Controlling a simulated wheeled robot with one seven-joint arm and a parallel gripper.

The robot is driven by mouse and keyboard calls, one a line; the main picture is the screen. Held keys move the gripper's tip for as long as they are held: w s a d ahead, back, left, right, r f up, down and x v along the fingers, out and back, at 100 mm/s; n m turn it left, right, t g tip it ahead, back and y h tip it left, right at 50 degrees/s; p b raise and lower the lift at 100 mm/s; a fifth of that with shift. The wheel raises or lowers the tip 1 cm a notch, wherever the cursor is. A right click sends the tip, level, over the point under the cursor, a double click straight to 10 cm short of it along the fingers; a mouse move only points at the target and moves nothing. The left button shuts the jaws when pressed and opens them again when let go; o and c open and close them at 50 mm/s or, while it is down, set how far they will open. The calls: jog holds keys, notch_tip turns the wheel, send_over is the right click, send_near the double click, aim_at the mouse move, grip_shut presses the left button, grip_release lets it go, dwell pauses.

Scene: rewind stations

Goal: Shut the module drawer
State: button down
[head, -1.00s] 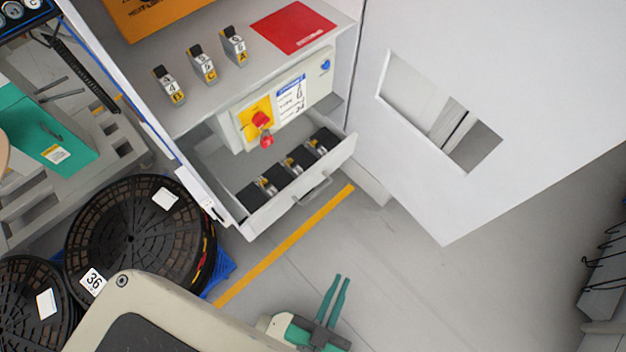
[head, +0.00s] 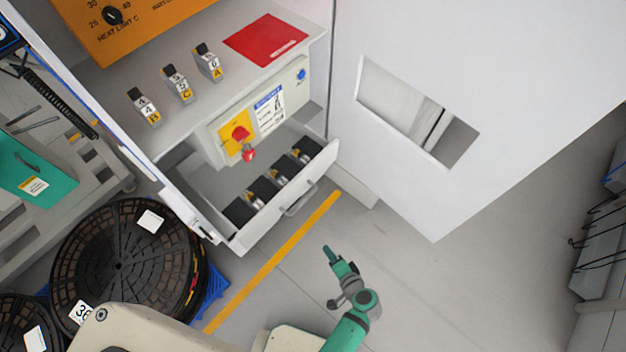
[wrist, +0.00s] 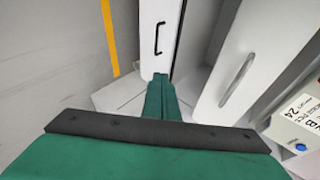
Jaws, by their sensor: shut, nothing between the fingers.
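The module drawer (head: 277,219) is pulled out below the shelf of the white cabinet, with its light front and curved grey handle (head: 299,199) showing. Several black modules with yellow and silver parts lie in a row inside it. In the wrist view the drawer front (wrist: 215,100) stands tilted right of the fingers, with its grey handle (wrist: 237,79). My gripper (head: 326,249) is shut and empty, in front of the drawer and apart from the handle. Its green fingers (wrist: 160,78) point forward in the wrist view.
The open white cabinet door (head: 415,190), with a window cut-out, stands right of the drawer. A white panel with a black handle (wrist: 159,39) is ahead in the wrist view. Black reels (head: 125,262) stand at left. Grey floor with a yellow line (head: 275,262) is clear ahead.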

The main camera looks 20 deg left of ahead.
jog(key=w+r+y, duration=0.5)
jog(key=w+r, duration=0.1)
jog(key=w, duration=0.2)
jog(key=n+y, duration=0.2)
jog(key=y, duration=0.2)
send_near(305, 174)
jog(key=shift+g, duration=0.3)
jog(key=x, duration=0.6)
jog(key=shift+w+a, duration=0.2)
